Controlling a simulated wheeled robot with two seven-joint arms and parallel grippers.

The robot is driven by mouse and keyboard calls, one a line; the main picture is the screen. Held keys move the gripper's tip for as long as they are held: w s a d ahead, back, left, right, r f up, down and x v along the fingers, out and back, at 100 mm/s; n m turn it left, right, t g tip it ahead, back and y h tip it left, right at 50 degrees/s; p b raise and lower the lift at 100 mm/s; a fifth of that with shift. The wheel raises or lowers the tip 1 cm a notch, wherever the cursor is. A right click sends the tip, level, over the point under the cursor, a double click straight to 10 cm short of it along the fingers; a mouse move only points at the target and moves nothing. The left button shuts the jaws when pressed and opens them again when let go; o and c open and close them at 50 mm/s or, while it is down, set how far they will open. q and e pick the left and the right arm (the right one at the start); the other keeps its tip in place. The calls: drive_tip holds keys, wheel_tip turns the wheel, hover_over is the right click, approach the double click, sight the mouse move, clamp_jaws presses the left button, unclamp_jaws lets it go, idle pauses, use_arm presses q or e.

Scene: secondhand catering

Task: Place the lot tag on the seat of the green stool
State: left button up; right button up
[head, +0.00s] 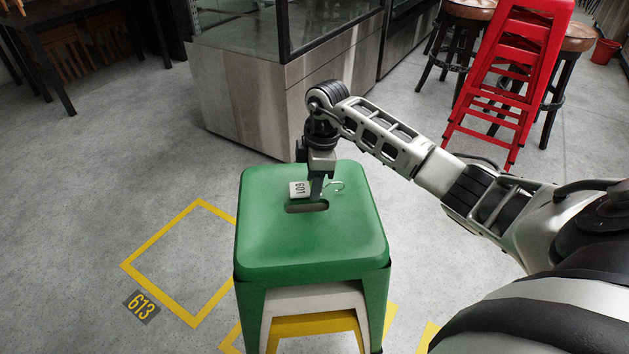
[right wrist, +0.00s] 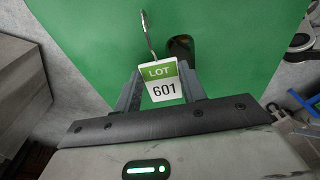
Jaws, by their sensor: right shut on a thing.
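The green stool (head: 312,232) stands in the middle of the head view, on top of a white and a yellow stool. Its seat, with a slot in the middle, also fills much of the right wrist view (right wrist: 100,40). My right gripper (head: 316,192) is over the seat by the slot, pointing down. It is shut on the lot tag (head: 299,189), a white card with a green band, a wire hook and the number 601, clear in the right wrist view (right wrist: 162,86). I cannot tell whether the tag touches the seat. My left gripper is not in view.
A steel and glass counter (head: 245,95) stands behind the stool. Red stacked stools (head: 510,75) and wooden-topped bar stools (head: 455,45) stand at back right. A yellow floor square (head: 160,235) marked 613 lies left, with clear floor around it.

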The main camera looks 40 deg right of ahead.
drive_tip(key=shift+f, duration=0.15)
drive_tip(key=o, duration=1)
drive_tip(key=shift+c, duration=0.2)
